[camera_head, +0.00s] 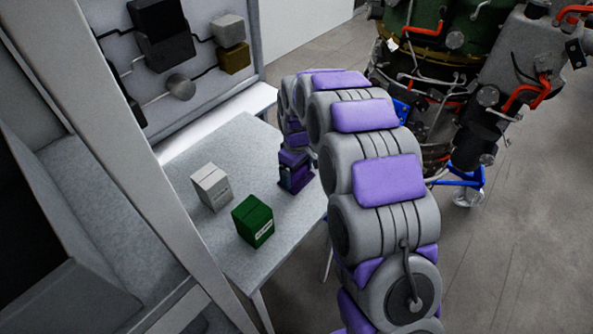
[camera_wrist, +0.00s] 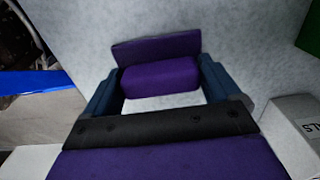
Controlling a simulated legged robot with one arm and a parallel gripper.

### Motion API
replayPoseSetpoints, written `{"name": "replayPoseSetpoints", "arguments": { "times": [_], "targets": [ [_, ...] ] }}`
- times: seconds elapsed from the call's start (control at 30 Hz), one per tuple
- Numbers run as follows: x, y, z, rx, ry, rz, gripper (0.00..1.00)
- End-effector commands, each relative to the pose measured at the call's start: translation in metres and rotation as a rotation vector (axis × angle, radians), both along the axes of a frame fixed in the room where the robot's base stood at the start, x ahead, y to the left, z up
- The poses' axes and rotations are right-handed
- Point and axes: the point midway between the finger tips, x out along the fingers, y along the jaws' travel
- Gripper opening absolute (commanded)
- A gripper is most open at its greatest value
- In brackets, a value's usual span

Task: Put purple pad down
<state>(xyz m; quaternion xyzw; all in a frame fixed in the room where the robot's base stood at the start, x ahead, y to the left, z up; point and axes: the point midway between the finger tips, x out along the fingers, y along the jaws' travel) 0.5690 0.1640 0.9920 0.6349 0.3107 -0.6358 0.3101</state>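The purple pad (camera_wrist: 160,77) shows in the wrist view as a rounded purple block with a darker flat purple panel behind it. It spans the space between the two dark blue fingers of my gripper (camera_wrist: 161,88) and appears to touch both, so the gripper looks shut on it. In the head view my gripper (camera_head: 295,172) is low over the right side of the grey table (camera_head: 238,155). There the pad is hard to tell apart from the gripper's own purple parts. I cannot tell whether the pad touches the tabletop.
A white-grey box (camera_head: 211,187) and a green box (camera_head: 253,221) stand on the table left of my gripper. A wall panel (camera_head: 205,75) with dark and tan boxes rises behind. Turbine machinery (camera_head: 450,80) stands at the right. The table between the boxes and wall is clear.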

Motion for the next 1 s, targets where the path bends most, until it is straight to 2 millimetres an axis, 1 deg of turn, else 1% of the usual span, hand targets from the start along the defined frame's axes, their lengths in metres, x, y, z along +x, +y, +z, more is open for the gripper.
{"name": "replayPoseSetpoints", "arguments": {
  "times": [0.03, 0.1, 0.37, 0.47, 0.57, 0.67, 1.0],
  "targets": [
    [0.0, 0.0, 0.0, 0.0, 0.0, 0.0, 0.96],
    [0.0, 0.0, 0.0, 0.0, 0.0, 0.0, 1.0],
    [0.0, 0.0, 0.001, 0.0, 0.0, 0.0, 1.0],
    [0.0, 0.0, 0.007, 0.0, 0.0, 0.0, 1.0],
    [0.0, 0.0, 0.017, 0.0, -0.001, 0.0, 1.0],
    [0.001, 0.0, 0.033, 0.001, -0.005, 0.0, 1.0],
    [0.0, 0.0, 0.1, -0.001, -0.001, 0.0, 1.0]
  ]
}}
